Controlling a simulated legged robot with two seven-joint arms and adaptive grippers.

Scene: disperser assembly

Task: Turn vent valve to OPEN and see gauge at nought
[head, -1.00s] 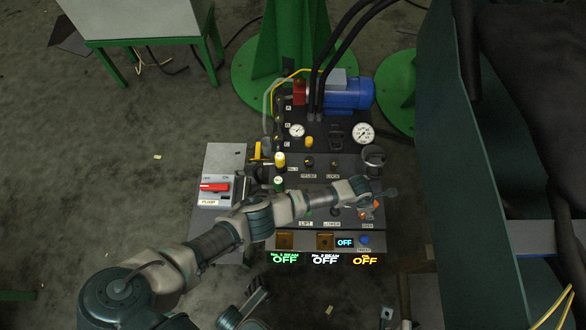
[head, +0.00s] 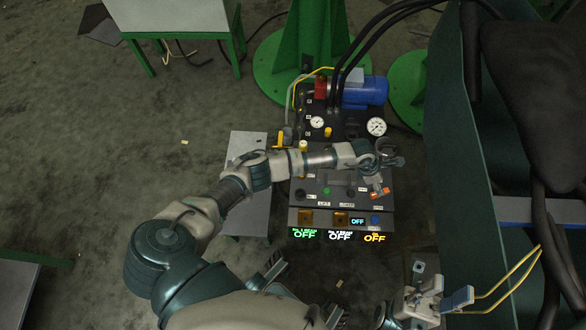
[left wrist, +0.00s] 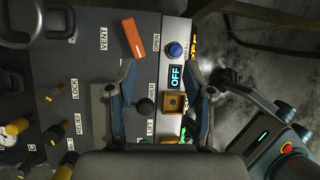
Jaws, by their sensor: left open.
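The vent valve's orange handle (head: 379,192) is at the right of the sloped panel. In the left wrist view the handle (left wrist: 134,38) lies at a slant between the words VENT and OPEN. I cannot tell which setting it marks. My left gripper (head: 388,158) hangs over the right of the panel, above the handle in the picture. In the left wrist view its two fingers (left wrist: 162,72) are spread, empty, and apart from the handle. Two white dial gauges, left (head: 317,122) and right (head: 376,127), face up; their readings are too small to tell.
A black knob (left wrist: 145,106), a yellow square button (left wrist: 173,103) and a blue button (left wrist: 175,50) are near my left fingers. A blue motor (head: 365,91) stands behind the panel. A dark green wall (head: 450,190) bounds the right. My left forearm covers part of the panel.

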